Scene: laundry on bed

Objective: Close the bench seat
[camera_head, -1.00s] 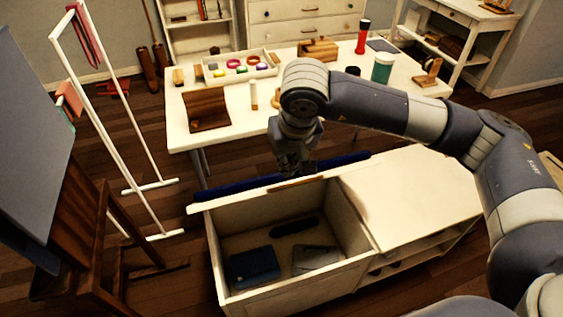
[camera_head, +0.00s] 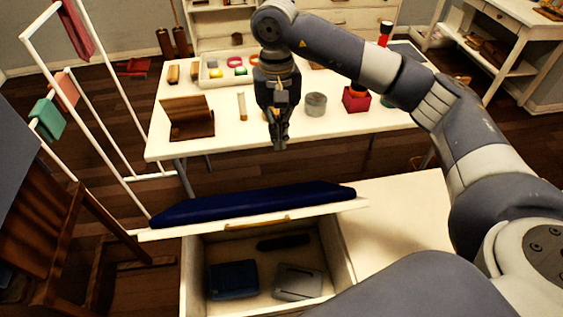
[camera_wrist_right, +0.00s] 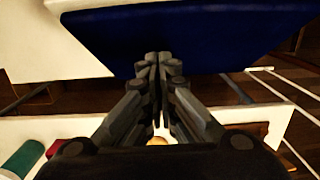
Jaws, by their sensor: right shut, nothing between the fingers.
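The bench (camera_head: 400,215) is white, with an open storage box at its left end. Its seat lid carries a dark blue cushion (camera_head: 255,204) and is tilted up along the far side of the box, with a wooden handle strip (camera_head: 258,224) on its near edge. The box interior shows, holding a blue folded item (camera_head: 233,279), a grey item (camera_head: 297,281) and a dark item (camera_head: 283,242). My right gripper (camera_head: 279,146) is shut and empty, above and beyond the cushion, pointing down. In the wrist view the cushion (camera_wrist_right: 190,40) lies beyond the closed fingertips, apparently not held. My left gripper is out of view.
A white table (camera_head: 225,140) with a wooden holder (camera_head: 188,117), a tray, a grey tin (camera_head: 315,103) and a red box (camera_head: 356,98) stands behind the bench. A white drying rack (camera_head: 105,130) and a wooden chair-like frame are at left.

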